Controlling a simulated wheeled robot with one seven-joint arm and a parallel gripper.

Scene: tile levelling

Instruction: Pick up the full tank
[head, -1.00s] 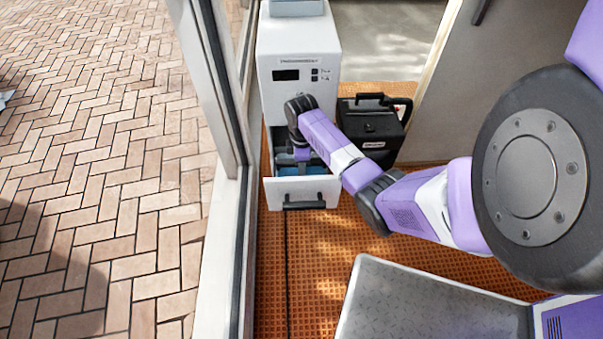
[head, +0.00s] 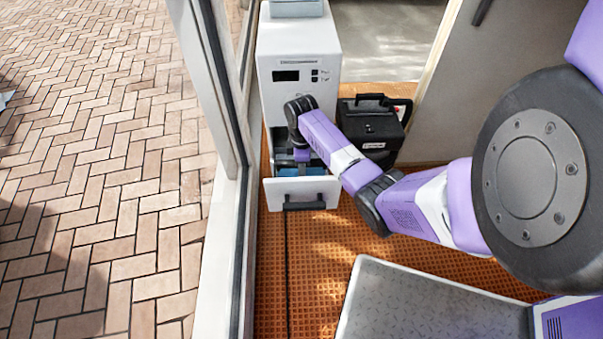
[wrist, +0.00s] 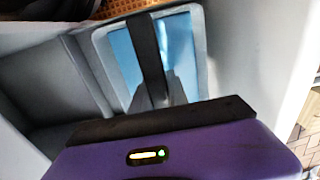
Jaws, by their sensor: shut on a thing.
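The tank (wrist: 183,50) is a pale grey box with a blue top and a dark strap-like handle across it. It sits in the open drawer (head: 302,193) of the white machine, and its blue part (head: 314,170) shows in the head view. My gripper (head: 301,153) reaches down into the drawer from above. In the wrist view my gripper (wrist: 155,108) is at the lower end of the dark handle, shut on it. The fingertips are mostly hidden by the gripper body, and the tank's lower part is hidden in the drawer.
The white machine (head: 298,55) with a dark display stands behind the drawer. A black case (head: 370,128) stands to its right. A window frame (head: 232,200) runs close on the left. Orange grid floor (head: 315,270) is clear in front, and a grey plate (head: 430,300) lies at lower right.

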